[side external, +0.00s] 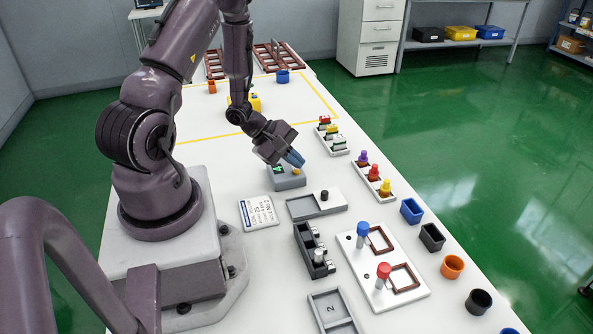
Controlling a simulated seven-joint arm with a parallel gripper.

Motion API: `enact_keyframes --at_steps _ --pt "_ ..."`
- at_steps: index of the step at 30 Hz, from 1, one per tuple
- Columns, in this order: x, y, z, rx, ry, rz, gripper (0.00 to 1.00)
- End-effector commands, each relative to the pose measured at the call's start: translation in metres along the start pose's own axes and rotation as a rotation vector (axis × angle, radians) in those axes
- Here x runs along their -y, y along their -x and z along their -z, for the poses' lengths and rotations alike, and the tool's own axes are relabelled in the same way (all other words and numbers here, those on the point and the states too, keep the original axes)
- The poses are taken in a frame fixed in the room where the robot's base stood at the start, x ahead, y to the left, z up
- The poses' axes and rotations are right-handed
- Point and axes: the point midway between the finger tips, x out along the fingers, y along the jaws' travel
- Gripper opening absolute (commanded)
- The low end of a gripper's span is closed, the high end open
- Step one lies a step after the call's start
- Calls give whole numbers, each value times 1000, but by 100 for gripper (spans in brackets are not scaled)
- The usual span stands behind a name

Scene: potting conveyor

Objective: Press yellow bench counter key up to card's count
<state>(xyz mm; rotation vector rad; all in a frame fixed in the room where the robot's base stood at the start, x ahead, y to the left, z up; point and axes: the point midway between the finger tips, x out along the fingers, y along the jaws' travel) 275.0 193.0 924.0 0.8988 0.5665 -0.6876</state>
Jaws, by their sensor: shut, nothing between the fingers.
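The bench counter is a small grey box (289,181) in the middle of the bench, with a green display (278,169) on its left part. Its yellow key (296,172) shows just under my fingertips. My gripper (298,163) is shut and empty, pointing down with its blue fingers over the key. I cannot tell whether the fingertips touch the key or hover just above it. A white printed card (259,213) lies in front of the counter to the left. Its print is too small to read surely, and the display's number is not legible.
A grey tray with a black knob (324,195) lies just in front of the counter. A dark rack (313,252) and a white board with blue and red knobs (372,236) stand nearer. Racks of coloured pieces (374,178) and several cups (411,211) line the right edge.

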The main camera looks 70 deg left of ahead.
Motion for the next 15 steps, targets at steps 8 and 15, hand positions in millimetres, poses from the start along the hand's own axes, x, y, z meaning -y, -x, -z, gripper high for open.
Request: enact_keyframes --at_steps 8,15 --pt "-2 3 -3 0 1 0 0" --pt "-7 8 -6 -1 -2 -2 0"
